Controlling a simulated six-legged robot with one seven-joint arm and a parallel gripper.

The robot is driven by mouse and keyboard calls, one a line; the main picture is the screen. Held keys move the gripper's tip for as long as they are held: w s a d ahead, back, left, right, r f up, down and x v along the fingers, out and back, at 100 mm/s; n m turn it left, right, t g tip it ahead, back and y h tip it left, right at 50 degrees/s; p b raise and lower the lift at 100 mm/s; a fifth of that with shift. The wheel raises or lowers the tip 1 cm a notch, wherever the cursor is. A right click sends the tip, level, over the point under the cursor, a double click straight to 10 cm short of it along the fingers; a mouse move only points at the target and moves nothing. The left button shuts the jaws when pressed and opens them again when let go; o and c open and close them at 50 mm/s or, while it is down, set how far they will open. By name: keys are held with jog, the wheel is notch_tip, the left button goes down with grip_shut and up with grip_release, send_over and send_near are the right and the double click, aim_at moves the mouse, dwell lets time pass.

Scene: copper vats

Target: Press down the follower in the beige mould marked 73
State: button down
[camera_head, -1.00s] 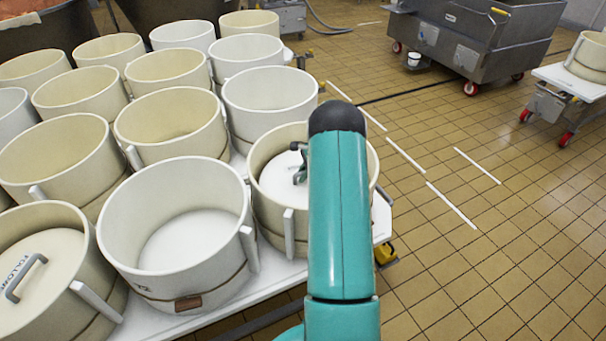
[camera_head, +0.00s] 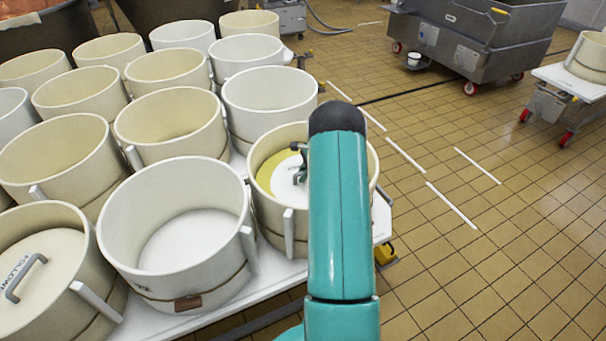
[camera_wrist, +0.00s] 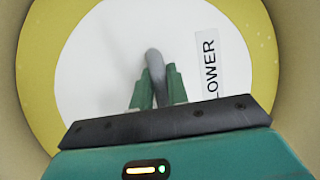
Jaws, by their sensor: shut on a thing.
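The follower is a white disc (camera_wrist: 105,55) with a grey bar handle (camera_wrist: 153,62) and a label of which "LOWER" shows. It lies inside a beige mould (camera_head: 268,215), partly hidden behind my arm in the head view. My gripper (camera_wrist: 158,78) is shut on the handle, its green fingers on either side of it. A yellow ring (camera_wrist: 37,85) shows around the disc, inside the mould wall. The mould's number is not visible.
Several moulds stand close together on the white table. An empty one (camera_head: 120,215) is in front, and another with a follower (camera_head: 45,262) is at the lower left. Tiled floor lies open to the right, with a grey wheeled tub (camera_head: 470,45) beyond.

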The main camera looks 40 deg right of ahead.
jog(key=shift+s+f, duration=0.1)
jog(key=shift+f, duration=0.1)
jog(key=c, duration=1.3)
grip_release()
jog(key=shift+r, duration=0.15)
jog(key=v, duration=1.3)
jog(key=shift+s+d+r, duration=0.1)
jog(key=shift+r, duration=0.25)
